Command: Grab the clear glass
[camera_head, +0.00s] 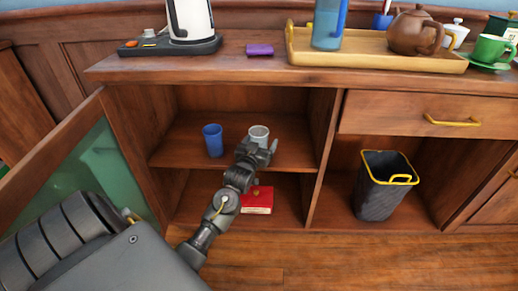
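The clear glass (259,132) stands on the middle shelf of the open cabinet. It looks pale grey, and its lower part is hidden behind my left gripper (259,149). My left arm reaches up from the lower left, and the gripper is at the shelf's front, directly in front of the glass in this view. One finger shows just right of the glass. I cannot tell whether the fingers touch the glass or how far apart they are. My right gripper is not in view.
A blue cup (213,141) stands left of the glass. A red box (258,199) lies on the lower shelf, partly behind my arm. A glass-paned door (52,147) stands open at left. A dark bin (378,190) stands at right. The countertop (223,66) overhangs the shelf.

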